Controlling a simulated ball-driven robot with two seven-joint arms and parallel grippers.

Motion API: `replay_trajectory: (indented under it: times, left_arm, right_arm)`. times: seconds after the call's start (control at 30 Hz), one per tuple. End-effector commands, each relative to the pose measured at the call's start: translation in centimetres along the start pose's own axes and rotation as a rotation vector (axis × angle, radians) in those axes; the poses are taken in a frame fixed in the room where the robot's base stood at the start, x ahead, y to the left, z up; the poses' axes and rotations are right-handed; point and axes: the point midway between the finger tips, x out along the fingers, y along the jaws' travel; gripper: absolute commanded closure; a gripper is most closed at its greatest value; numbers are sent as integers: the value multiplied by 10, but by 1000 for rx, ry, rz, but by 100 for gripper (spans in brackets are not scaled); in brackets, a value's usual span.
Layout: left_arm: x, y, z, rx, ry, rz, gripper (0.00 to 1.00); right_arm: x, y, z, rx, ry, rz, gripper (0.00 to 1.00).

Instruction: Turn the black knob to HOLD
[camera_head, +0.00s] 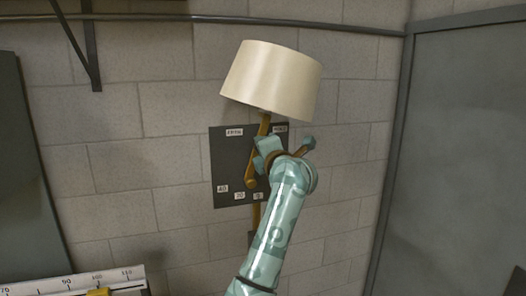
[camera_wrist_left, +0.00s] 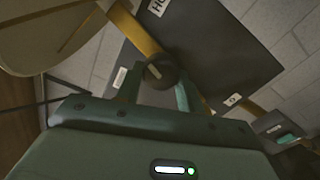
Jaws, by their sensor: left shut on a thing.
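The black knob (camera_wrist_left: 160,75) sits between the two fingers of my left gripper (camera_wrist_left: 155,90) in the left wrist view. The fingers are shut on it from both sides, and a small pale mark shows on its face. In the head view my left gripper (camera_head: 268,152) is at the dark panel (camera_head: 222,160) and hides the knob. The HOLD label (camera_head: 280,129) is at the panel's upper right; part of it shows in the wrist view (camera_wrist_left: 157,7). Which label the knob points to cannot be told. My right gripper is not in view.
A cream lampshade (camera_head: 272,80) stands just above the panel on a brass arm (camera_head: 252,178) close to my gripper. Small number labels (camera_head: 239,195) line the panel's lower edge. A ruler (camera_head: 75,284) is at bottom left, and a grey door (camera_head: 450,150) at right.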

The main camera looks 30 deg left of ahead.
Motion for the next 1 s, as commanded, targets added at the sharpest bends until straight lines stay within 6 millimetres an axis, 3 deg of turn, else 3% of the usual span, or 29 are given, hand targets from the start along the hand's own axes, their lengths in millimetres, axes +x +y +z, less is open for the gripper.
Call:
replay_trajectory:
  times: [0.5, 1.0]
  left_arm:
    - [-1, 3, 2, 445, -3, 3, 85]
    - [0, 2, 2, 634, -3, 1, 85]
  right_arm:
    - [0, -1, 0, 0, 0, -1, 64]
    - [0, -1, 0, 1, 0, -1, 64]
